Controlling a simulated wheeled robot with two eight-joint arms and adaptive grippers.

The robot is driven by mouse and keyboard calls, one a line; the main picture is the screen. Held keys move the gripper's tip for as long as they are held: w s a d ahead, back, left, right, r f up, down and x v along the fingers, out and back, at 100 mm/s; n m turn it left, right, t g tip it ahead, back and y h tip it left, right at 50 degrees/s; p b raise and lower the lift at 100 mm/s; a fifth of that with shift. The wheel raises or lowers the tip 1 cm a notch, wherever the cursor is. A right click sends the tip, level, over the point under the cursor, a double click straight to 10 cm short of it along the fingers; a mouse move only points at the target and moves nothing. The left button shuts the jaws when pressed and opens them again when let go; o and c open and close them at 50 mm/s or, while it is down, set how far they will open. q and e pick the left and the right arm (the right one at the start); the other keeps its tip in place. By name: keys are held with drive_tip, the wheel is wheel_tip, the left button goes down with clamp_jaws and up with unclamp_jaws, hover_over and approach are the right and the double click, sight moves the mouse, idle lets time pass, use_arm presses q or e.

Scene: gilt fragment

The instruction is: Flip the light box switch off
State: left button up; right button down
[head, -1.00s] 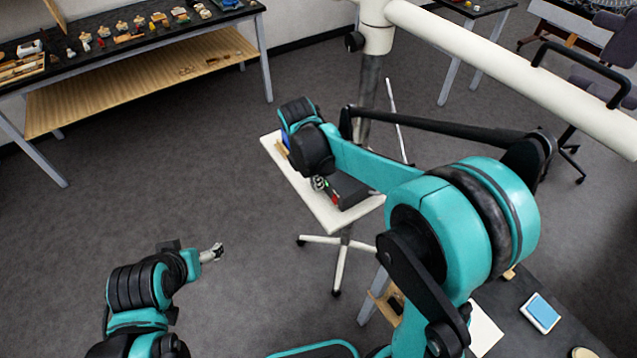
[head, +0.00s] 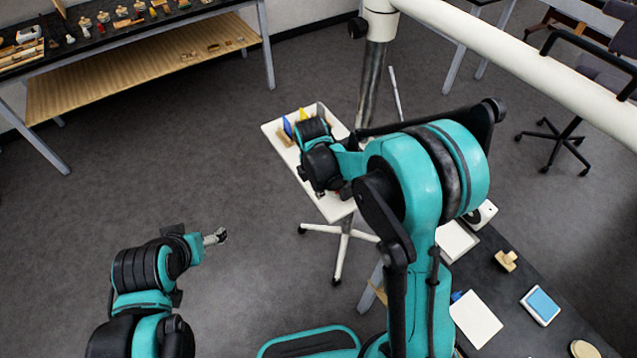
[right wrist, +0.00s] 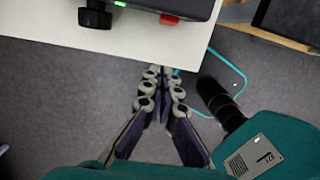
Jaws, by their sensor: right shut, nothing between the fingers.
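The light box (right wrist: 140,6) is a dark box at the top of the right wrist view, cut off by the frame edge. Its front carries a red switch (right wrist: 169,19), a black knob (right wrist: 95,15) and a lit green light (right wrist: 120,4). It sits on a white tray table (right wrist: 130,42), which also shows in the head view (head: 333,207). My right gripper (right wrist: 161,72) is shut and empty, its tips by the table edge, apart from the switch in the picture. In the head view my right arm hides most of the box. My left gripper (head: 217,237) is away over the floor, its fingers too small to read.
The tray table stands on a wheeled base (head: 340,245). Blue (head: 287,127) and yellow items stand at its far end. A dark desk (head: 540,270) with a blue pad (head: 541,304) is at right. A long bench (head: 120,40) is at upper left. Open floor lies between.

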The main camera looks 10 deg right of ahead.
drive_tip(key=shift+d+f, duration=0.25)
drive_tip(key=shift+f, duration=0.75)
drive_tip(key=shift+w+d, duration=0.3)
drive_tip(key=shift+d, duration=0.3)
drive_tip(key=shift+w+d, duration=0.25)
drive_tip(key=shift+d, duration=0.35)
drive_tip(key=shift+w+d+f, duration=0.1)
drive_tip(key=shift+w+d, duration=0.05)
drive_tip(key=shift+d, duration=0.35)
drive_tip(key=shift+d+f+h+b, duration=0.1)
drive_tip(key=shift+f+h+b, duration=0.2)
drive_tip(key=shift+b, duration=0.35)
drive_tip(key=shift+r, duration=0.2)
drive_tip(key=shift+d, duration=0.1)
drive_tip(key=shift+r, duration=0.1)
